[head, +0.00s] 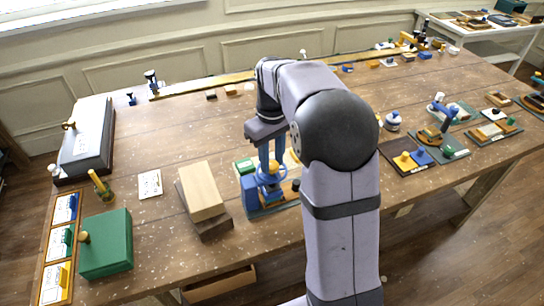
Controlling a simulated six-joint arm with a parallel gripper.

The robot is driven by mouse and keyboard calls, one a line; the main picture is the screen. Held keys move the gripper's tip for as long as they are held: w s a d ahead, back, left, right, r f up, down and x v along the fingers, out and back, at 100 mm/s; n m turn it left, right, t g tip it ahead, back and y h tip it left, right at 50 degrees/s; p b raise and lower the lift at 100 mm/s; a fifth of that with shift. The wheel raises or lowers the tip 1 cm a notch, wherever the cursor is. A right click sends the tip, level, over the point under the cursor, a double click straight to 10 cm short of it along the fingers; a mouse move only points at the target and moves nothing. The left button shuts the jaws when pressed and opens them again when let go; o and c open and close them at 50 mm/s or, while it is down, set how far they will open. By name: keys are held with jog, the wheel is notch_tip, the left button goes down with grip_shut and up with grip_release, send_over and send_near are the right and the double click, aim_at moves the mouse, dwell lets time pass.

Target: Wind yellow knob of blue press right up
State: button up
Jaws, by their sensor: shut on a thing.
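The blue press (250,192) stands on a flat base near the middle of the front part of the table, partly hidden by my arm. My gripper (271,162) points down over the press and is shut on the yellow knob. The fingertips are small and blend with the blue parts, so the exact grip is hard to see. How far up the knob is wound cannot be told.
A wooden block (202,190) on a dark one stands close left of the press. A green box (106,244) and a grey lidded case (88,138) lie further left. To the right are a dark tray (395,148) and several small devices. Bare tabletop lies behind the press.

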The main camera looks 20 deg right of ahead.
aim_at(272, 164)
jog(key=n+p, duration=0.1)
jog(key=n, duration=0.3)
jog(key=shift+n, duration=0.3)
jog(key=shift+s+f, duration=0.1)
dwell(0.4)
jog(key=o, duration=1)
jog(key=shift+o, duration=0.2)
jog(key=shift+r+b, duration=0.3)
jog(key=shift+r, duration=0.3)
jog(key=shift+r+b, duration=0.7)
jog(key=shift+r, duration=2.4)
